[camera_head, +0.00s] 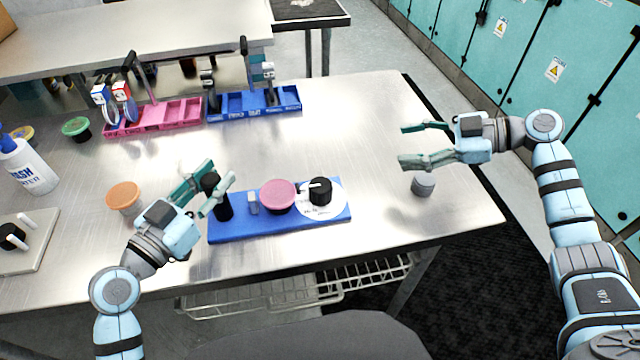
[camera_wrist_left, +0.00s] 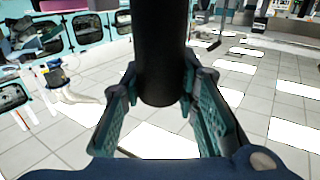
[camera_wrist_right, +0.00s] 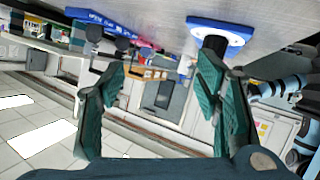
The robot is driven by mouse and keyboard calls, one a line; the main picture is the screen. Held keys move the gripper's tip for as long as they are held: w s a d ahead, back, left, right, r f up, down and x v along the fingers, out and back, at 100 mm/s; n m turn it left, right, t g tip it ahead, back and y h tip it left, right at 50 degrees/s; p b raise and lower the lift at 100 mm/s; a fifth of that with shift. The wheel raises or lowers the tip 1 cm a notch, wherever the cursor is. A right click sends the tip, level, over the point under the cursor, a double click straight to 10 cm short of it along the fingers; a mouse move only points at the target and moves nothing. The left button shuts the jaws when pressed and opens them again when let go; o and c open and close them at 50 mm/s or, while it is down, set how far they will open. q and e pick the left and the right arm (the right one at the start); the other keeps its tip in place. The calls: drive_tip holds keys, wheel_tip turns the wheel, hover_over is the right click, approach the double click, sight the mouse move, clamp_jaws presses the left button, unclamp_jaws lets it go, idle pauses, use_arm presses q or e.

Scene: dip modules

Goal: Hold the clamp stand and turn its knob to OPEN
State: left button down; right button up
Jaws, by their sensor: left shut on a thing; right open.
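The clamp stand is a blue base (camera_head: 232,230) near the table's front edge. It carries a black upright post (camera_head: 223,207), a small grey block, a round pink-topped piece (camera_head: 278,195) and a black knob (camera_head: 320,190) on a white dial (camera_head: 340,202). The knob's white pointer extends left, toward the pink piece. The dial lettering is too small to read. My left gripper (camera_head: 221,172) is shut on the black post, which also fills the middle of the left wrist view (camera_wrist_left: 160,50). My right gripper (camera_head: 403,145) is open and empty, right of the knob and apart from it.
A grey cylinder (camera_head: 423,184) stands below my right gripper. An orange-lidded cup (camera_head: 123,196), a wash bottle (camera_head: 30,168) and a grey plate with another black knob (camera_head: 40,236) are at left. Pink (camera_head: 160,118) and blue (camera_head: 228,106) racks stand at the back. The table between is clear.

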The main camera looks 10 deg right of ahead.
sight(325, 184)
drive_tip(key=s+a+g, duration=0.1)
drive_tip(key=a, duration=0.2)
drive_tip(key=s+a+g+y, duration=0.1)
drive_tip(key=a, duration=0.2)
drive_tip(key=s+a+f+g, duration=0.1)
drive_tip(key=s+a, duration=0.1)
drive_tip(key=a, duration=0.1)
drive_tip(key=shift+g, duration=0.3)
drive_tip(key=x, duration=1.1)
drive_tip(key=shift+a+r, duration=0.15)
drive_tip(key=shift+c, duration=0.6)
drive_tip(key=c, duration=1.1)
